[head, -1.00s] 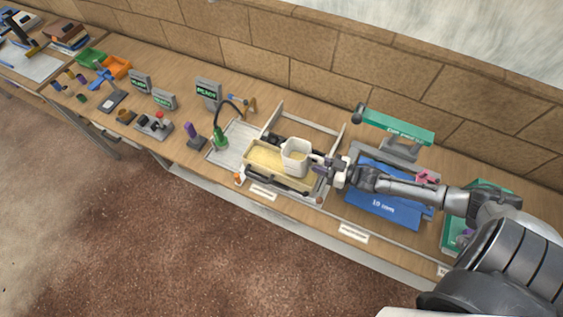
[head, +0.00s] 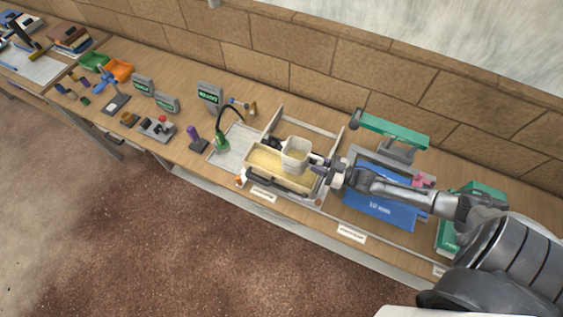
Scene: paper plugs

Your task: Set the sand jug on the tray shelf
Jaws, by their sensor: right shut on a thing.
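The sand jug (head: 295,156) is a cream-white square container with sandy contents showing inside. It is at or just above a tan sand-filled tray (head: 262,160) in a grey frame on the bench; I cannot tell whether it touches. My right gripper (head: 318,166) is shut on the jug from its right side, its arm coming in from the right. The tray shelf cannot be told apart for certain; a light grey panel (head: 232,146) lies left of the sand tray. My left gripper is not in view.
A blue board (head: 382,208) and a green-topped stand (head: 392,129) are to the right. A green bent-neck lamp-like tool (head: 221,141), a purple-handled piece (head: 192,138) and small display boxes (head: 209,96) stand to the left. A brick wall (head: 320,78) runs behind the bench.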

